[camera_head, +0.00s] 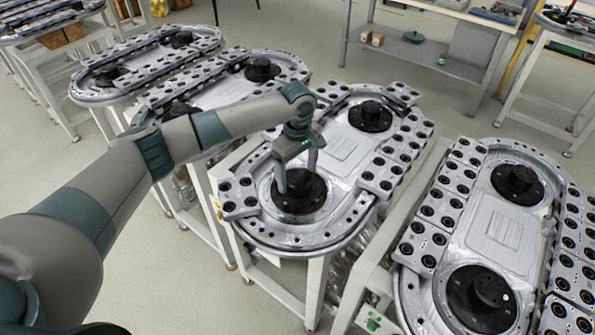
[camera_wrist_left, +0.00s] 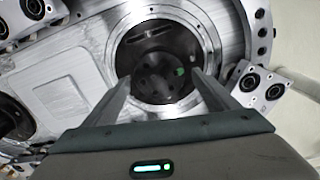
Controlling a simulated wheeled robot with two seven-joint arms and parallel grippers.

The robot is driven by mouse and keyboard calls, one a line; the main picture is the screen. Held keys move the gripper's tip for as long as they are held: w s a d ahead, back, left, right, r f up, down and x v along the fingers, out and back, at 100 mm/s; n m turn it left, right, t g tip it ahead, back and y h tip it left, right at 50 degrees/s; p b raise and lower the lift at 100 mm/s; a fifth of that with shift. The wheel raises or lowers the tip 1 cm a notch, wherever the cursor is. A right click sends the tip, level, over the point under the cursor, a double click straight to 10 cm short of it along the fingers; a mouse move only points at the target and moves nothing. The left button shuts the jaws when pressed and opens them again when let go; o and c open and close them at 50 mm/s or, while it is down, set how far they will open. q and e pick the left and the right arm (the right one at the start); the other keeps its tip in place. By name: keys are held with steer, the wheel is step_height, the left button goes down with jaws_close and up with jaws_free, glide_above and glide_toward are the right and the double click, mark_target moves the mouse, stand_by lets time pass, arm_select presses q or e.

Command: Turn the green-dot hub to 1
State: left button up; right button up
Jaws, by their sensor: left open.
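The green-dot hub is a black round hub (camera_head: 300,203) at the near end of the middle ring track (camera_head: 345,125) in the head view. In the left wrist view the hub (camera_wrist_left: 150,75) sits in a round metal recess, with a small green dot (camera_wrist_left: 180,71) right of its middle. My left gripper (camera_head: 297,180) is open above the hub, fingers pointing down. In the left wrist view its fingers (camera_wrist_left: 163,82) appear on either side of the hub's centre; I cannot tell whether they touch it. No number 1 mark is readable. My right gripper is out of view.
A second black hub (camera_head: 370,116) is at the track's far end. Carriage blocks with black rollers (camera_head: 238,196) line the track's edge. Another ring track (camera_head: 505,230) stands close on the right, and more stand behind on the left. A workbench (camera_head: 440,55) is at the back.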

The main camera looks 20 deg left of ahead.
arm_select(q)
steer(key=shift+f, duration=0.25)
steer(key=shift+c, duration=0.5)
steer(key=c, duration=0.9)
steer(key=shift+c, duration=0.2)
